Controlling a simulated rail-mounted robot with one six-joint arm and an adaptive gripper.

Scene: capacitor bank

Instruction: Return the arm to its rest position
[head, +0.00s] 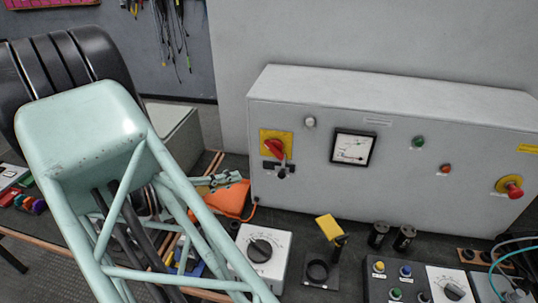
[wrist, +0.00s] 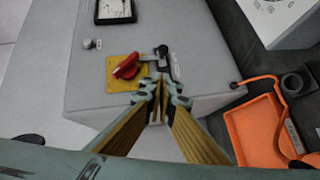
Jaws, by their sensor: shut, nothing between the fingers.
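My pale green arm (head: 90,130) fills the left of the head view and hides part of the bench. My gripper (wrist: 160,88) is shut and empty in the wrist view, its two fingers meeting at the tips. In that view the tips appear in front of the grey cabinet (wrist: 85,150), beside the red rotary switch (wrist: 127,67) on its yellow plate. A black knob with a metal piece (wrist: 165,60) shows just beyond the tips. I cannot tell whether they touch. In the head view a small part of the gripper (head: 225,178) appears behind my arm, above an orange tray.
The cabinet (head: 390,110) stands at the back, with a gauge (head: 352,147) and a red button (head: 513,189). The orange tray (head: 236,200) lies left of it. A white dial box (head: 262,255), a yellow-topped stand (head: 329,227), black cylinders (head: 404,238) and a control box (head: 395,285) crowd the front bench.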

